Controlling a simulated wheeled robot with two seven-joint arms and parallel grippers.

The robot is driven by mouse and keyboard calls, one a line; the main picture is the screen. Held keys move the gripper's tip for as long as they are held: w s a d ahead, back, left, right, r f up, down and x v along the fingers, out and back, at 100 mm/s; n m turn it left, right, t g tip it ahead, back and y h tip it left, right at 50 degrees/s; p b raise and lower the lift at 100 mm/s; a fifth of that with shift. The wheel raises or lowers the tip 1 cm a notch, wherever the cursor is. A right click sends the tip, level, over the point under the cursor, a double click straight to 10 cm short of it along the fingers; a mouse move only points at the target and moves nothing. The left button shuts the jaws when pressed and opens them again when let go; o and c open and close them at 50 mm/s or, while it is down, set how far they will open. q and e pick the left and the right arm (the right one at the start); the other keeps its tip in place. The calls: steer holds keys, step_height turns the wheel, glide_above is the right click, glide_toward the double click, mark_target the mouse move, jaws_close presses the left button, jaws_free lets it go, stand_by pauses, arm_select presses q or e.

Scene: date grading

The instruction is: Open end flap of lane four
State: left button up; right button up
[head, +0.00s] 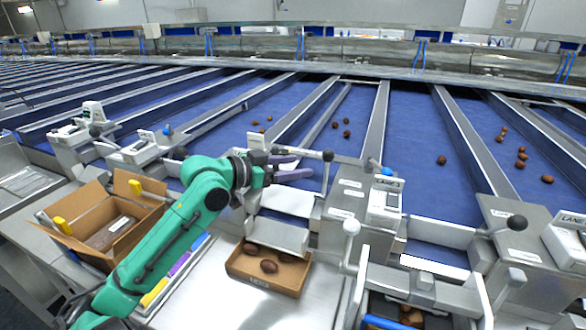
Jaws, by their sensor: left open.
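My left gripper (305,166) is open, with its purple-grey fingers pointing right beside a black ball knob (328,155) on a lever at the end of a blue lane. I cannot tell whether the fingers touch the lever. A grey unit with a white label box (386,204) stands just right of the gripper; its label starts with LANE, but the number is hard to read. Another labelled unit (566,240) stands at the right edge with its own black knob (516,222). I cannot tell for sure which flap is lane four's. My right gripper is out of view.
A cardboard tray (240,266) with a few dates sits on the white bench below the gripper. An open cardboard box (62,238) is at left. Loose dates (441,160) lie on the blue lanes.

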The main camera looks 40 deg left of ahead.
arm_select(q)
steer(key=shift+c, duration=1.2)
steer(key=a+y, duration=0.1)
steer(key=a+r+t, duration=0.1)
steer(key=a, duration=0.1)
steer(key=a+r+t+y, duration=0.1)
steer(key=a, duration=0.1)
steer(key=shift+w+a+r+n+y, duration=0.1)
steer(key=shift+w+n+y, duration=0.2)
steer(key=shift+w+n, duration=0.1)
jaws_close()
steer(key=s+a+r+m+t+b, duration=0.1)
steer(key=s+r+m+t, duration=0.15)
steer(key=r+m, duration=0.2)
steer(key=s+a+r+m+t, duration=0.2)
steer(key=r+m+t, duration=0.1)
steer(key=r+m, duration=0.15)
steer(key=s+d+f+m+g+h, duration=0.2)
steer(key=d+f+m+g+h, duration=0.55)
steer(key=d+f+m, duration=0.3)
steer(key=w+d+p, duration=0.1)
steer(key=w+d, duration=0.1)
steer(key=w, duration=0.9)
steer(key=shift+d+f+m+p, duration=0.2)
steer(key=shift+f+m+p, duration=0.05)
steer(key=shift+m+p, duration=0.1)
steer(key=shift+r+y, duration=0.1)
steer(key=shift+y, duration=0.15)
